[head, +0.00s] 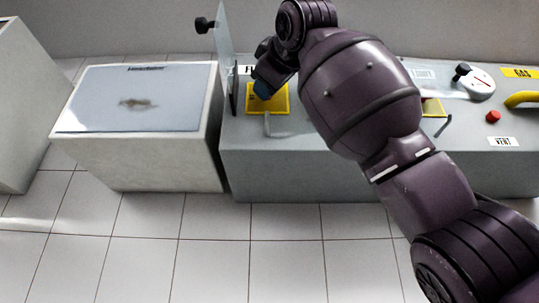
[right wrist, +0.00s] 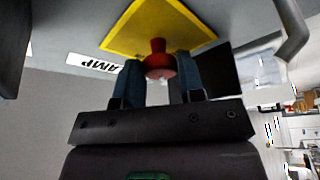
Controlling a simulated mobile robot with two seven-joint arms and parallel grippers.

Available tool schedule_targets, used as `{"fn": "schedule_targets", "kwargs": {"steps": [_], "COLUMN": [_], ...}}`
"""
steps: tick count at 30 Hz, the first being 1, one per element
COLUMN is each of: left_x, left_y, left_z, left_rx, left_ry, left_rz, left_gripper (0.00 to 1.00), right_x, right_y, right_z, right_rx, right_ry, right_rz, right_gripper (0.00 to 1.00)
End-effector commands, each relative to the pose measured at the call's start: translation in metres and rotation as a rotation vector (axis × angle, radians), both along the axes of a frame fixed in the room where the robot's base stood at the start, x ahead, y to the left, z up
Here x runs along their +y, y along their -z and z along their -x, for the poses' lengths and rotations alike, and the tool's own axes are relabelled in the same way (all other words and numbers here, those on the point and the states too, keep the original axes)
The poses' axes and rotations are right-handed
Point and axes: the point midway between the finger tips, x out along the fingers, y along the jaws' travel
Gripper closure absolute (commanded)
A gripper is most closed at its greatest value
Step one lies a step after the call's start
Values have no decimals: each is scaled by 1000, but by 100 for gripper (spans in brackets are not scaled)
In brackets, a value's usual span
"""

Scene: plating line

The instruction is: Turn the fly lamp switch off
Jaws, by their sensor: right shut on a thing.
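The fly lamp switch shows in the right wrist view as a red knob (right wrist: 158,62) on a yellow plate (right wrist: 125,35). A white label beside it, partly hidden, reads "AMP" upside down (right wrist: 95,62). In the head view the yellow plate (head: 280,103) sits on the grey console, and my right gripper (head: 263,90) is over it, hiding the knob. In the right wrist view the blue fingers of my right gripper (right wrist: 158,76) are on either side of the red knob, shut on it. Which way the switch is set cannot be told. My left gripper is not in view.
The grey console (head: 290,165) carries a white dial (head: 482,85), a red button (head: 493,116) and a yellow handle (head: 522,98) at right. A white cabinet (head: 150,162) stands left; the floor in front is clear.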

Motion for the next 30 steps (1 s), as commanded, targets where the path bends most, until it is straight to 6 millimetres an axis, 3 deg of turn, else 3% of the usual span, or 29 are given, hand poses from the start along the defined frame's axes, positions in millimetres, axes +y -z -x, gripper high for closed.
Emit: {"fn": "schedule_targets", "kwargs": {"steps": [16,30], "left_x": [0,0], "left_y": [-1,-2], "left_z": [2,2], "left_rx": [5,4], "left_ry": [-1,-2], "left_rz": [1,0], "left_gripper": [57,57], "right_x": [-2,-1], "right_y": [-4,-4], "right_z": [1,0], "right_rx": [-1,-1], "right_ry": [1,0], "right_rz": [473,655], "right_gripper": [88,88]}}
